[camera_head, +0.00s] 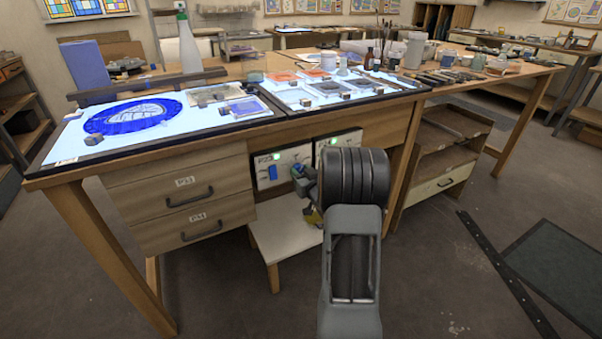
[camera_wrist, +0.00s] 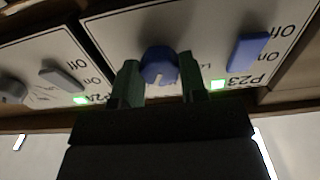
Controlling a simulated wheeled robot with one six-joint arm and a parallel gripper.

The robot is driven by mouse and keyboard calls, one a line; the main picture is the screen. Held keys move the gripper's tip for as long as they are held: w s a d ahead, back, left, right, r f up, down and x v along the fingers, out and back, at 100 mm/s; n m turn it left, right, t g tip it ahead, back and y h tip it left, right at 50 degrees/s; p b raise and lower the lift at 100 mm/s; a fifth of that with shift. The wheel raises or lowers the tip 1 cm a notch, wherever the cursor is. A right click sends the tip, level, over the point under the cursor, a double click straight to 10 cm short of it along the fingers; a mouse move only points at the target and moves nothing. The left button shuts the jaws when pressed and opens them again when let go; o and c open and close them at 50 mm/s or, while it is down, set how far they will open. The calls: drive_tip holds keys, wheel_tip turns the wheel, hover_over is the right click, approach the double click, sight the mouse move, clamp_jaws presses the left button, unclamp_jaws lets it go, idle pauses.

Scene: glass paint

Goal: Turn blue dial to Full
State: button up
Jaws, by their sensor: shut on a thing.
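The blue dial (camera_wrist: 159,62) sits on the white P23 panel (camera_wrist: 205,22) in the wrist view, which shows the panel's lettering upside down. My gripper (camera_wrist: 160,76) is shut on the dial, with one green-tipped finger on each side of it. A notch shows on the dial's lower edge in that view. Lettering beside the dial is mostly hidden by a finger, so I cannot read its setting. In the head view my gripper (camera_head: 304,184) reaches the right part of the P23 panel (camera_head: 263,180) under the table, hiding most of the dial.
A blue On/Off switch (camera_wrist: 247,50) and a lit green lamp (camera_wrist: 217,85) share the panel. A neighbouring panel has a grey switch (camera_wrist: 61,79) and a grey dial (camera_wrist: 12,92). Drawers (camera_head: 182,190) stand left, a low white shelf (camera_head: 284,229) below, and the light table above.

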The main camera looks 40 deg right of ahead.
drive_tip(key=m+p, duration=0.1)
drive_tip(key=m, duration=0.4)
drive_tip(key=shift+a+m, duration=0.1)
drive_tip(key=shift+m, duration=0.3)
idle(0.4)
drive_tip(key=o, duration=0.9)
drive_tip(key=s, duration=0.4)
drive_tip(key=s+a+p, duration=0.1)
drive_tip(key=s, duration=0.4)
drive_tip(key=s+a, duration=0.1)
drive_tip(key=s, duration=0.3)
drive_tip(key=shift+s, duration=0.35)
drive_tip(key=shift+d+f, duration=0.1)
